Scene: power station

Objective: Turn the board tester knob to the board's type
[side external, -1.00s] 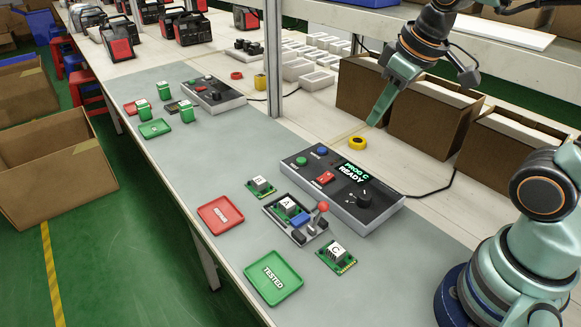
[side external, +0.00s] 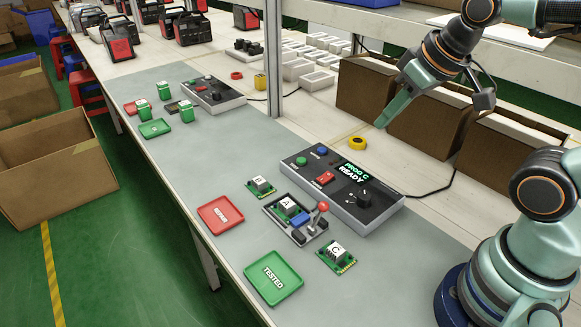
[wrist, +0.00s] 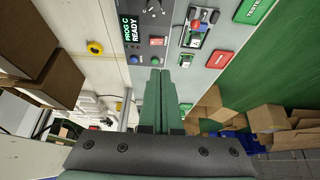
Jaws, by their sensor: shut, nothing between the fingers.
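The board tester (side external: 342,187) is a grey box with a black face. Its display (side external: 352,172) reads PROG C READY. A black knob (side external: 364,197) sits below the display; it also shows at the top of the wrist view (wrist: 153,5). A board marked A (side external: 287,204) sits in the fixture (side external: 297,219) with a red-tipped lever in front of the tester. A board marked B (side external: 260,187) lies left of the fixture and a board marked C (side external: 337,254) right of it. My gripper (side external: 379,125) is shut and empty, above and behind the tester.
A red tray (side external: 221,215) and a green TESTED tray (side external: 274,281) lie at the front of the bench. A yellow tape roll (side external: 357,143) lies behind the tester. Open cardboard boxes (side external: 432,121) stand behind my gripper. A second tester (side external: 212,96) is farther left.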

